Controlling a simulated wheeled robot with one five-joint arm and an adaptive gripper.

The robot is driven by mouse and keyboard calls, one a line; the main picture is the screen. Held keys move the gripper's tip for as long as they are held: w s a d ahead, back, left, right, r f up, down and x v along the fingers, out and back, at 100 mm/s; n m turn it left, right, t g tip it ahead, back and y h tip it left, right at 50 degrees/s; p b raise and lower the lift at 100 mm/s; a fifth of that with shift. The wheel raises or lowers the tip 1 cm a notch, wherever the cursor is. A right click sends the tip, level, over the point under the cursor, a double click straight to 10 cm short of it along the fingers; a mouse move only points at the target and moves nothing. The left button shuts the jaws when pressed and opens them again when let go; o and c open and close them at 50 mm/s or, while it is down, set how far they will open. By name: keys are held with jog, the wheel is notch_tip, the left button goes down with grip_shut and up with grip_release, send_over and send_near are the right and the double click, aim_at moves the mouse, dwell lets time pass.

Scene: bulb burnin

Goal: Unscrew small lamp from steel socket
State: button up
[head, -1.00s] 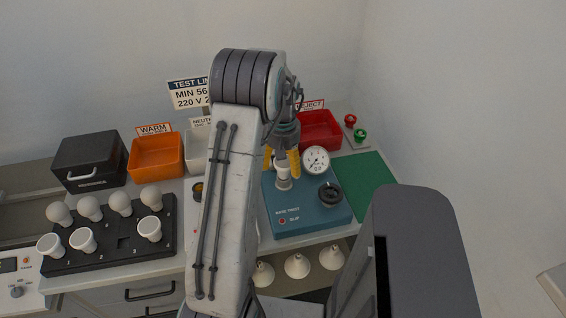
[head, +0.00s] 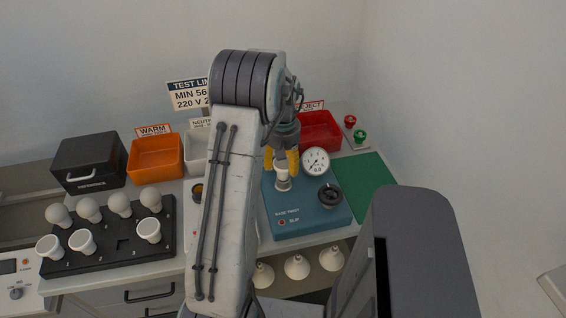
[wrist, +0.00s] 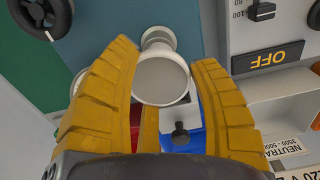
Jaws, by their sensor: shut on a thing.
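The small lamp (head: 282,171) is white with a round, flat face. It stands upright at the steel socket (head: 284,184) on the blue-teal tester. My gripper (head: 281,164) reaches down over it with yellow fingers on either side. In the wrist view the lamp's face (wrist: 161,78) lies between the two curved fingers, and my gripper (wrist: 166,62) is shut on it. The socket end (wrist: 157,36) shows beyond the lamp. How far the thread sits in the socket cannot be seen.
The tester (head: 311,219) carries a dial gauge (head: 315,161) and a black knob (head: 330,194) close right of the lamp. A lamp rack (head: 108,255) stands left. Orange (head: 157,157) and red (head: 319,132) bins are behind. A green mat (head: 366,187) is clear.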

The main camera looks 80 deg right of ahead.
jog(key=n, duration=0.5)
jog(key=shift+a+f, duration=0.2)
jog(key=shift+a, duration=0.1)
jog(key=shift+c, duration=0.2)
jog(key=n, duration=1.1)
jog(key=shift+s+n, duration=0.1)
jog(key=shift+n, duration=0.2)
jog(key=n, duration=0.6)
jog(key=o, duration=1)
jog(key=shift+a+r, duration=0.1)
jog(key=shift+r, duration=0.05)
jog(key=shift+o, duration=0.2)
